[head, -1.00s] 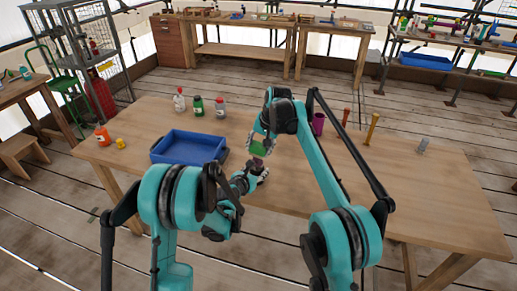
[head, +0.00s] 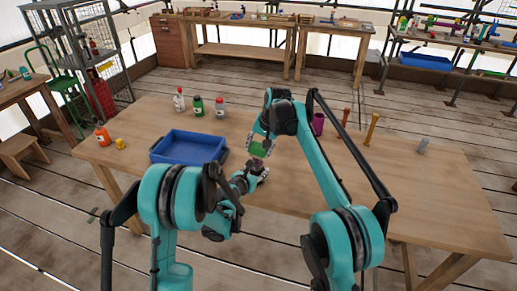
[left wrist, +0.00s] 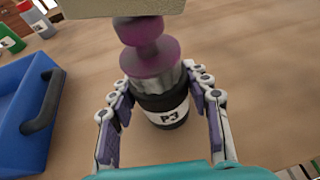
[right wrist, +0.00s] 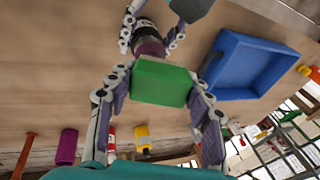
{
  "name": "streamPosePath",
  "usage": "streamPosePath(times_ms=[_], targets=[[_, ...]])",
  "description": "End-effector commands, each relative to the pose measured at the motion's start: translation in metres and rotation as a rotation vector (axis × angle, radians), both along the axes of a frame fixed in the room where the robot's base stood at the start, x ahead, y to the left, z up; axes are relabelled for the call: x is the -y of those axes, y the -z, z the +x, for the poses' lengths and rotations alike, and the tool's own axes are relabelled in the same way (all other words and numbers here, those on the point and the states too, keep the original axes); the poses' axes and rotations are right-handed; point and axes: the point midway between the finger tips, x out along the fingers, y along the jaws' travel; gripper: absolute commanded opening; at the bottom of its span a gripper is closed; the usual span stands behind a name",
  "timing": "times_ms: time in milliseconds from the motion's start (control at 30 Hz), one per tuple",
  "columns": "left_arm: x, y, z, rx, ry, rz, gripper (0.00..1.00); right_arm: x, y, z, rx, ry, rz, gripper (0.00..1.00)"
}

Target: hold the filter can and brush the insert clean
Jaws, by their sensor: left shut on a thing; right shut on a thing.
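My left gripper (left wrist: 158,88) is shut around the filter can (left wrist: 166,112), a dark can with a white label, held upright. The purple insert (left wrist: 150,50) rises from the can's grey top. My right gripper (right wrist: 155,85) is shut on a green-backed brush (right wrist: 160,84). The brush's pale underside (left wrist: 120,8) hangs just over the insert in the left wrist view; I cannot tell whether they touch. The can also shows in the right wrist view (right wrist: 145,27), partly behind the brush. In the head view the green brush (head: 257,151) is above my left gripper (head: 254,172), and the can is mostly hidden.
A blue tray (head: 187,148) stands left of the grippers. Several bottles (head: 198,106) stand behind it. An orange bottle (head: 102,135) and a yellow item (head: 120,144) are at the left. A purple cup (head: 318,124) and upright posts (head: 371,129) stand right.

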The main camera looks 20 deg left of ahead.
Motion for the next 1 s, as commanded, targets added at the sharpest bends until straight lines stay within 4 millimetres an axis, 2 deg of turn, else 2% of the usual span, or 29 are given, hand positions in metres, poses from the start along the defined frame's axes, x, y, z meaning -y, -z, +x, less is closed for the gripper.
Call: streamPosePath(times_ms=[200,400,800,1000], targets=[[0.0,0.0,0.0,0.0,0.0,0.0,0.16,0.0,0.001,0.014,-0.001,0.002,0.0,0.28],[0.0,0.0,0.0,0.0,0.0,0.0,0.16,0.001,0.002,0.019,0.001,0.001,0.0,0.28],[0.0,0.0,0.0,0.0,0.0,0.0,0.16,0.0,0.001,-0.002,0.0,-0.001,0.0,0.28],[0.0,0.0,0.0,0.0,0.0,0.0,0.16,0.0,0.001,-0.002,0.0,0.0,0.0,0.28]])
